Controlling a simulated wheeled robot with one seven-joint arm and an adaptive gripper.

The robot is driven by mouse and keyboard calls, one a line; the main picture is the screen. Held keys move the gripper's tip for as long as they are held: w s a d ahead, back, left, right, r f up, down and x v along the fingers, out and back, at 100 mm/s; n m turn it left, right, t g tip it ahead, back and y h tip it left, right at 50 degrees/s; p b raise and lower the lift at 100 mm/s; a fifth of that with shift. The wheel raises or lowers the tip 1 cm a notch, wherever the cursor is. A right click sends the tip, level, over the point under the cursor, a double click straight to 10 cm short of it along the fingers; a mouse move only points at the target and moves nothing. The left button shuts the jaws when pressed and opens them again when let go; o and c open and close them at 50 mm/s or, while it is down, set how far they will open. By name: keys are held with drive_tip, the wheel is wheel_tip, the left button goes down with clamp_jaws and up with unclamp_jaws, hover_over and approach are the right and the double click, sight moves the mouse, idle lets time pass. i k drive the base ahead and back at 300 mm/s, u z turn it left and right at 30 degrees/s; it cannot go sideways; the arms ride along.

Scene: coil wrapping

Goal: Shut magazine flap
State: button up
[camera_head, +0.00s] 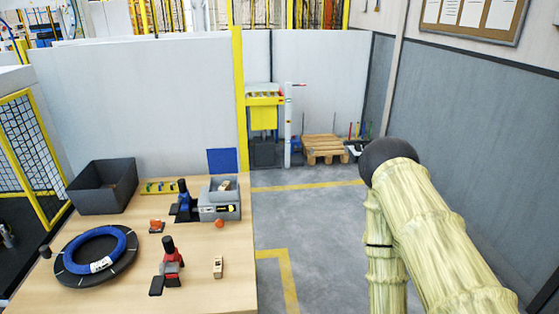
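Two hand tools with black upright handles stand on the wooden table (215,290), one blue (184,203) and one red (170,263). I cannot tell at this size which has the magazine flap, or whether a flap is open. The blue tool stands beside a grey box unit (236,212) with a yellow-black label and an open tray (232,194) on top, a small tan block in it. My gripper is not in view; only my arm in a yellowish sleeve shows at the right, away from the table.
A blue coil (68,242) lies on a black disc (122,268) at the table's left. A dark open bin (82,192) stands at the back left. A small tan block (218,267) lies in front. The floor (320,225) right of the table is clear.

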sight(222, 160)
drive_tip(key=z, duration=1)
drive_tip(key=i, duration=5.25)
drive_tip(key=u, duration=4.65)
